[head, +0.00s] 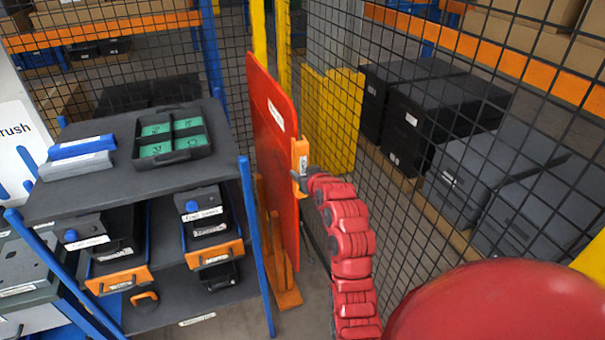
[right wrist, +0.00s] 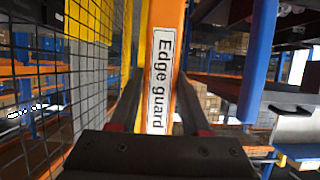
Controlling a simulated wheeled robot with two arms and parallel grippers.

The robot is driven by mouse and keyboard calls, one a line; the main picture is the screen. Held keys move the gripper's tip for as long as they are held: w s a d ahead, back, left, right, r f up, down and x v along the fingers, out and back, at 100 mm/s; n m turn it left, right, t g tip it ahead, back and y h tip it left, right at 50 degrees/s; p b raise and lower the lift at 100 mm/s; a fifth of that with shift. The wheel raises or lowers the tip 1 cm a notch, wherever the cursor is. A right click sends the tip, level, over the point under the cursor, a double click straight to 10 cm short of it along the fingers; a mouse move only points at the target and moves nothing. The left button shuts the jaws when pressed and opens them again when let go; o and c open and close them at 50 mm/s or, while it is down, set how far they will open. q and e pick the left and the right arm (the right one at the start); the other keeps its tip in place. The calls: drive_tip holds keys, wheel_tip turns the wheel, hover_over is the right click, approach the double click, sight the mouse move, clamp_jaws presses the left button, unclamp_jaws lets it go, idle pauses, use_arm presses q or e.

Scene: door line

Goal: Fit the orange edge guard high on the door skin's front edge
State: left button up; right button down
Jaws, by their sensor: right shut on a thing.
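The door skin (head: 272,125) is a tall red panel standing upright on an orange stand (head: 287,298), right of the rack in the head view. The orange edge guard (head: 301,153) is upright at the panel's near right edge, in its upper half. Whether it sits around the edge or only beside it, I cannot tell. My right gripper (head: 298,177) is shut on the guard, low on it. In the right wrist view the guard (right wrist: 172,45), labelled "Edge guard", stands between the two fingers (right wrist: 158,110). My left gripper is out of view.
A grey rack shelf (head: 75,195) with blue posts is left of the door, holding a black tray (head: 206,150) with green inserts and labelled bins. A black mesh fence (head: 455,135) runs along the right, with dark crates (head: 430,125) behind it. A yellow panel (head: 332,115) stands behind the door.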

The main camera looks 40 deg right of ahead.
drive_tip(key=shift+w+b, duration=0.3)
drive_tip(key=shift+b, duration=0.1)
drive_tip(key=shift+w+d+b, duration=0.2)
drive_tip(key=shift+w+b, duration=0.2)
drive_tip(key=shift+w, duration=0.25)
drive_tip(key=shift+w+d+b, duration=0.15)
drive_tip(key=shift+w+b, duration=0.2)
drive_tip(key=shift+w, duration=0.25)
idle(1.1)
idle(0.3)
drive_tip(key=shift+c, duration=1.4)
unclamp_jaws()
drive_tip(key=shift+s, duration=0.1)
drive_tip(key=p+v, duration=1.1)
drive_tip(key=v, duration=0.6)
drive_tip(key=shift+s, duration=0.2)
